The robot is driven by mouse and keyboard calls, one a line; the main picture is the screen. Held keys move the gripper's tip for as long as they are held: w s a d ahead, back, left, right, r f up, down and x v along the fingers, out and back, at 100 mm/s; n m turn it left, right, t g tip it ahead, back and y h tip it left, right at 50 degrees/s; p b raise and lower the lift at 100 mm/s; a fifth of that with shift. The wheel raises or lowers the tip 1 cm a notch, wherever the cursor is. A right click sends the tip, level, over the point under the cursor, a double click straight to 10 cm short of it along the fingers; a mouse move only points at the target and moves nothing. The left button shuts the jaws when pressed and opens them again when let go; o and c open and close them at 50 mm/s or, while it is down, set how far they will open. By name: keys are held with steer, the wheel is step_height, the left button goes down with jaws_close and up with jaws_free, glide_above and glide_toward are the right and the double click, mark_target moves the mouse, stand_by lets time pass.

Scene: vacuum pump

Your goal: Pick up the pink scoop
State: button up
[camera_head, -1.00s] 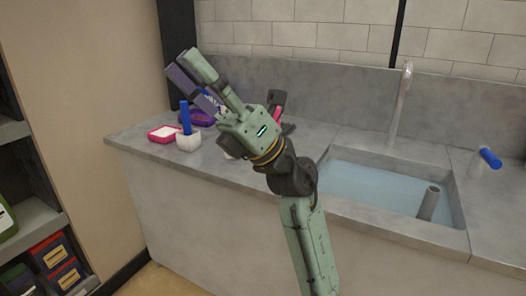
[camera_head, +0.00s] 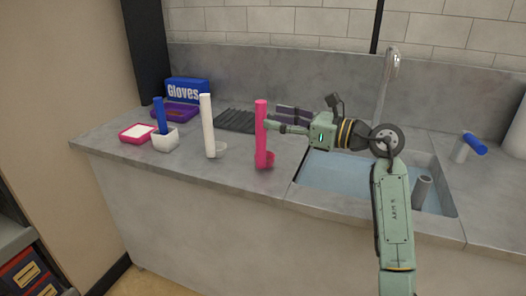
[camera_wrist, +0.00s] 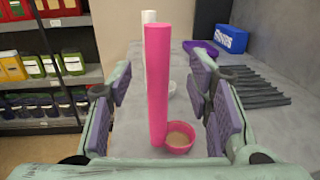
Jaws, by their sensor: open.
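The pink scoop (camera_head: 261,133) stands upright on the counter, left of the sink, with its small cup at the bottom. In the wrist view, its tall handle (camera_wrist: 157,85) rises between my two fingers, with bare space on both sides. The cup (camera_wrist: 178,137) at its base opens upward. My gripper (camera_head: 277,118) is open and points left, held low above the counter. Its fingertips are at the handle in the head view, one nearer and one farther back. I see no grip on the scoop.
A white scoop (camera_head: 207,125) stands upright to the left. The water-filled sink (camera_head: 335,177) is right.

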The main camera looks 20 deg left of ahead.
mark_target(260, 115)
steer(key=a, duration=0.1)
steer(key=a+p, duration=0.1)
steer(key=a, duration=0.1)
steer(key=a+p, duration=0.1)
steer(key=a, duration=0.1)
steer(key=shift+w+a+r, duration=0.1)
steer(key=shift+w+a, duration=0.15)
steer(key=shift+w, duration=0.05)
jaws_close()
steer(key=shift+d, duration=0.1)
stand_by(0.4)
